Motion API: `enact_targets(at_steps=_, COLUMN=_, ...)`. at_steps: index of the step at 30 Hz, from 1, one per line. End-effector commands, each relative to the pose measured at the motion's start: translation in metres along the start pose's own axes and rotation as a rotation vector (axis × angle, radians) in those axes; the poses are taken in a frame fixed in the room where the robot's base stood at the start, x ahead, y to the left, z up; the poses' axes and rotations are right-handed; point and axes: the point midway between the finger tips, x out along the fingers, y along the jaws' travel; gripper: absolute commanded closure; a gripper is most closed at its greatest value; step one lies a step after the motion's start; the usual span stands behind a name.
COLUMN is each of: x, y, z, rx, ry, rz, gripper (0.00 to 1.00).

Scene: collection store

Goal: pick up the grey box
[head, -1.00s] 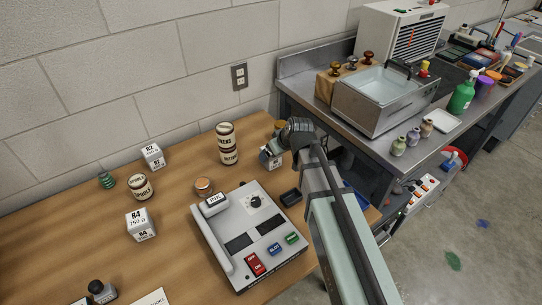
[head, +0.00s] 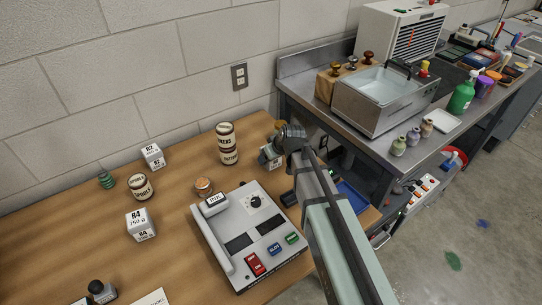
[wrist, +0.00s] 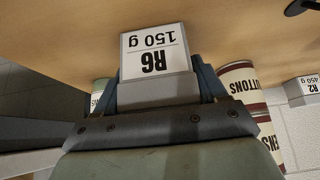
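A pale grey box (wrist: 155,88) with a white label reading "R6 150 g" sits between the fingers of my gripper (wrist: 158,85) in the wrist view. The dark blue fingers lie against its two sides and look shut on it. In the head view the same box (head: 268,159) is at the back right of the wooden table, partly hidden by my gripper (head: 272,150). Whether its underside touches the table cannot be told. Two similar boxes stand to the left, labelled R2 (head: 153,156) and R4 (head: 141,225).
Two stacked tins (head: 227,143) stand just left of my gripper. A grey device (head: 230,225) with coloured buttons is in front.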

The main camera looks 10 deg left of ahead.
Motion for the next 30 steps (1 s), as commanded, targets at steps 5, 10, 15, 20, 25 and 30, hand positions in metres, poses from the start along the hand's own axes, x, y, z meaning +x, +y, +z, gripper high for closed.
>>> enact_targets(at_steps=5, x=0.000, y=0.000, z=0.000, rx=0.000, ry=0.000, rz=0.000, gripper=0.48)
enact_targets(at_steps=10, x=0.000, y=0.000, z=0.000, rx=0.000, ry=0.000, rz=0.000, gripper=0.64)
enact_targets(at_steps=15, x=0.000, y=0.000, z=0.000, rx=0.000, ry=0.000, rz=0.000, gripper=0.65)
enact_targets(at_steps=20, x=-0.003, y=0.000, z=-0.002, rx=0.000, ry=0.001, rz=0.000, gripper=0.65)
enact_targets(at_steps=25, x=-0.017, y=0.000, z=-0.011, rx=0.000, ry=0.002, rz=0.000, gripper=0.65)
enact_targets(at_steps=30, x=-0.039, y=0.000, z=-0.025, rx=0.000, ry=0.003, rz=0.000, gripper=0.65)
